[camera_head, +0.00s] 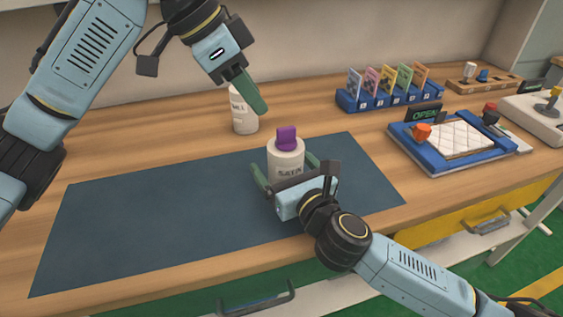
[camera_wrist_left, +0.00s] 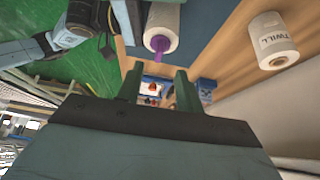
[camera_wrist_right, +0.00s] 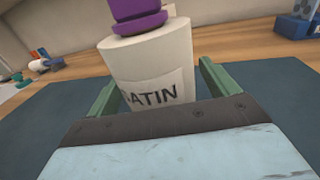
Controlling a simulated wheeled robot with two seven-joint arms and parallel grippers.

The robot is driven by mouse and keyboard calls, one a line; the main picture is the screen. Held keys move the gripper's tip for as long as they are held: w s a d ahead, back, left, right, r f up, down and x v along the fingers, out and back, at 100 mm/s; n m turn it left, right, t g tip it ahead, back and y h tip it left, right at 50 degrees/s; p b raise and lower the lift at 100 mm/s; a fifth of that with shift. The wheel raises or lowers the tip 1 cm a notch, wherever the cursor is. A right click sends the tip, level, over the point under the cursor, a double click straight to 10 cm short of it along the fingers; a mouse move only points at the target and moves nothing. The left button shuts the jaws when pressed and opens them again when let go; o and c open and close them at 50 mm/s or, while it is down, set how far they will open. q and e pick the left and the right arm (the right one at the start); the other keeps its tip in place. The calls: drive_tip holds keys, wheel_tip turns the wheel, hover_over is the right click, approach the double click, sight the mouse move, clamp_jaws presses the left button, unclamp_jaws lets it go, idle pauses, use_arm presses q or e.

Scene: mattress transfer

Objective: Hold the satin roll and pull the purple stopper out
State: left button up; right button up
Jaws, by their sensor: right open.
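The satin roll (camera_head: 285,158) stands upright on the dark blue mat (camera_head: 150,215), with the purple stopper (camera_head: 287,138) in its top. My right gripper (camera_head: 284,164) is open, with its green fingers on either side of the roll. In the right wrist view the satin roll (camera_wrist_right: 150,62) sits between the fingers, and no firm grip shows. The purple stopper (camera_wrist_right: 138,20) is partly cut off there. My left gripper (camera_head: 252,100) is above and behind the roll. In the left wrist view its fingers are apart and empty, with the stopper (camera_wrist_left: 159,45) beyond them.
A white twill roll (camera_head: 243,118) stands behind the mat, close to my left gripper. A blue rack of coloured cards (camera_head: 385,100) and a blue tray with a quilted white pad (camera_head: 455,137) stand to the right. The mat's left part is clear.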

drive_tip(key=shift+w+a, duration=0.2)
drive_tip(key=shift+w, duration=0.15)
